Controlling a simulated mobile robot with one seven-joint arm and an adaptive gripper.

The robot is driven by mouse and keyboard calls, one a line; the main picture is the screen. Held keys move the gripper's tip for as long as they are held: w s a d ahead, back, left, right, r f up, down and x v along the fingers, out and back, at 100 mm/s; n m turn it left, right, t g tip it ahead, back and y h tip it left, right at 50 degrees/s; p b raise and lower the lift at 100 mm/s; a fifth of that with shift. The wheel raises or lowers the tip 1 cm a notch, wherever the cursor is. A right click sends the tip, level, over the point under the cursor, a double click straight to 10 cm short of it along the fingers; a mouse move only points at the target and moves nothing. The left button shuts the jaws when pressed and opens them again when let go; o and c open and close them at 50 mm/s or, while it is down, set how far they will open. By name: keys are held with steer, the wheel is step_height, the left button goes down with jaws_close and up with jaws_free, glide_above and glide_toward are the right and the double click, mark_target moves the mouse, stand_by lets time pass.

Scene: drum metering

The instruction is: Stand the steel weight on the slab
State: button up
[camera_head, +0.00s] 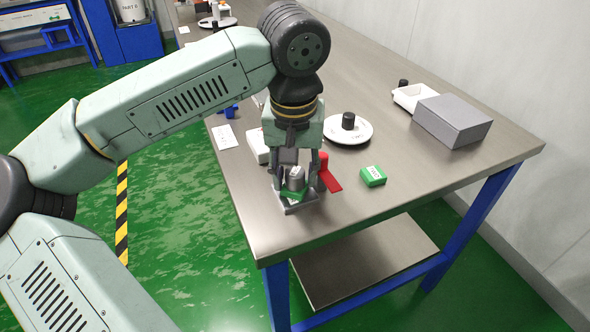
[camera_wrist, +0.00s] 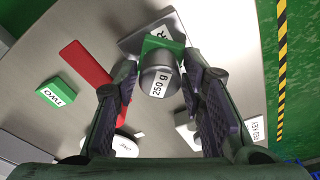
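The steel weight (camera_head: 296,177), a short grey cylinder, shows its "250 g" label in the wrist view (camera_wrist: 158,78). It appears to stand upright on a green block (camera_wrist: 163,40) with a white label ending in "R". The block is on a flat grey slab (camera_wrist: 137,37) near the table's front left edge; the slab also shows in the head view (camera_head: 302,206). My gripper (camera_head: 297,183) points down with its fingers on either side of the weight. A gap shows between each finger and the weight. The weight hides part of the block.
A red flat piece with a post (camera_head: 324,174) stands just right of the gripper. A green "TWO" block (camera_head: 373,176) lies farther right. Behind are a white plate (camera_head: 361,137) with a black cylinder (camera_head: 348,121), a white tray (camera_head: 408,96) and a grey box (camera_head: 455,115). The front right is clear.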

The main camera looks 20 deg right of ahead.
mark_target(294, 177)
step_height(294, 177, up, 12)
steer(key=s, duration=0.1)
steer(key=shift+s+a+r, duration=0.15)
steer(key=shift+a, duration=0.2)
